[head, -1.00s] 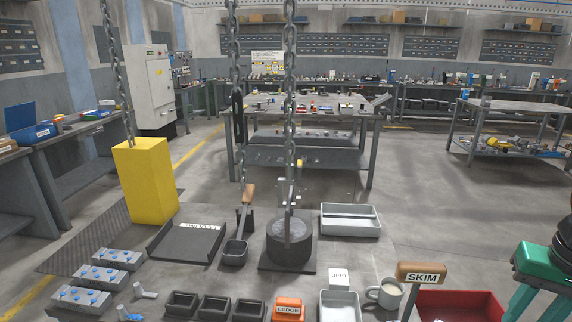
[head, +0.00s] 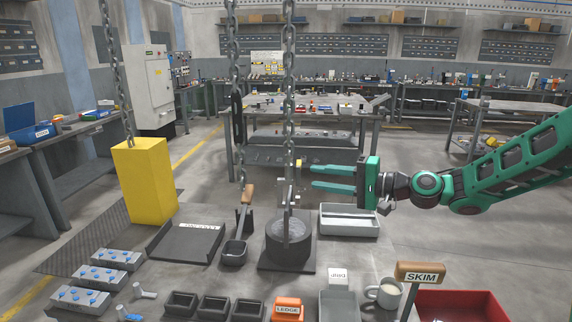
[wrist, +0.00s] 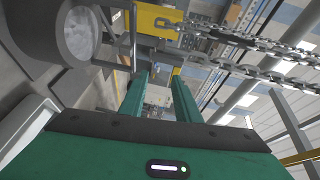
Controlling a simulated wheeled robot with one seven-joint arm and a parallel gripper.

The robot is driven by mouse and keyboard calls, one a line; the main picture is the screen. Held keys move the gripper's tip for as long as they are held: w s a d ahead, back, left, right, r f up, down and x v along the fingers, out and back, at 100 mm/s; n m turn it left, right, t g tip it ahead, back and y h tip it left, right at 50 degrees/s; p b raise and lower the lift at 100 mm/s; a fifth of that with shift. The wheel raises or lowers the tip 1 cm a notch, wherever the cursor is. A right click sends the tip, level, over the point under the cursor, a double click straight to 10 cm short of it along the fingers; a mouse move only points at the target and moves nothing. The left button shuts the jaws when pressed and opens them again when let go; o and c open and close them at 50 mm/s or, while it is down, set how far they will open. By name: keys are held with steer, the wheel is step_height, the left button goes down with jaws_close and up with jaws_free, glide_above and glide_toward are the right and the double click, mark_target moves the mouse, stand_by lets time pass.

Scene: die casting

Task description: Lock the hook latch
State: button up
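My gripper (head: 308,176) reaches in from the right in the head view, its green fingers apart and pointing left at the hook (head: 288,192) below the hanging chain. A small yellow piece (head: 300,163) shows at the hook beside the upper fingertip; it may be the latch. The hook is small, so I cannot tell the latch's position. In the wrist view, the open fingers (wrist: 160,76) have a yellow bit (wrist: 176,70) near their tips, and nothing is clearly held. Below the hook stands the dark round pot (head: 289,247) with an upright metal bail.
Two chains (head: 236,80) hang close to the gripper, and another holds a yellow block (head: 145,185) at the left.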

mark_target(287, 162)
steer(key=shift+m+t+y, duration=0.4)
steer(key=shift+y, duration=0.1)
steer(key=x, duration=0.3)
steer(key=r+x, duration=0.1)
steer(key=x, duration=0.3)
steer(key=r+x, duration=0.1)
steer(key=x, duration=0.3)
steer(key=shift+w, duration=0.35)
steer(key=shift+c, duration=0.6)
